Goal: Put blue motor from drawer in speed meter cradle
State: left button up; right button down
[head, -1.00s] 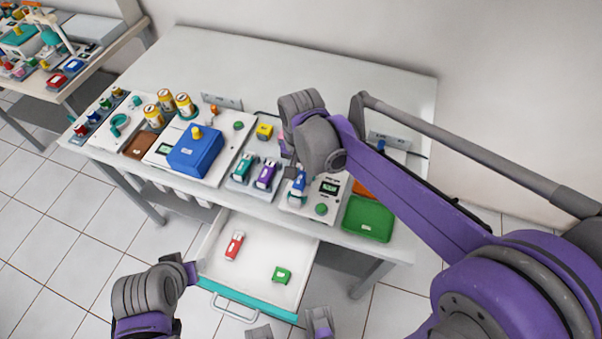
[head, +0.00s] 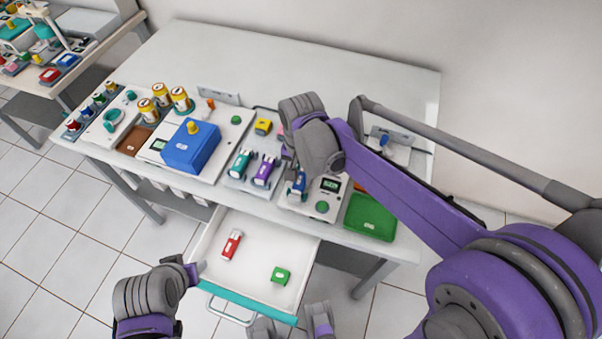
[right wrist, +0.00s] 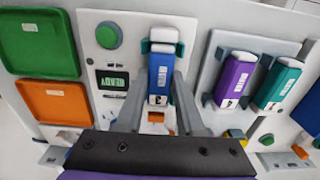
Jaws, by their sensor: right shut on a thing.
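The blue motor (head: 299,187) is at the speed meter (head: 323,206), a white panel with a small display and a green button. In the right wrist view the blue motor (right wrist: 159,72) sits lengthwise between the teal cradle clamps (right wrist: 146,46). My right gripper (right wrist: 160,92) is shut on it, one finger on each side. Whether the motor rests fully on the cradle floor is hidden. In the head view the right wrist partly covers this spot. My left gripper (head: 196,270) is near the drawer's left edge, seen edge-on; its fingers are unclear.
A teal motor (head: 241,163) and a purple motor (head: 264,172) sit left of the meter. A green tray (head: 370,217) is at its right. The table's back is clear.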

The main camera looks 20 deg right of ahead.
jog(key=shift+f, duration=0.1)
dwell(0.7)
jog(key=shift+c, duration=2.2)
grip_release()
notch_tip(320, 180, up, 11)
jog(key=p, duration=0.1)
jog(key=shift+f, duration=0.1)
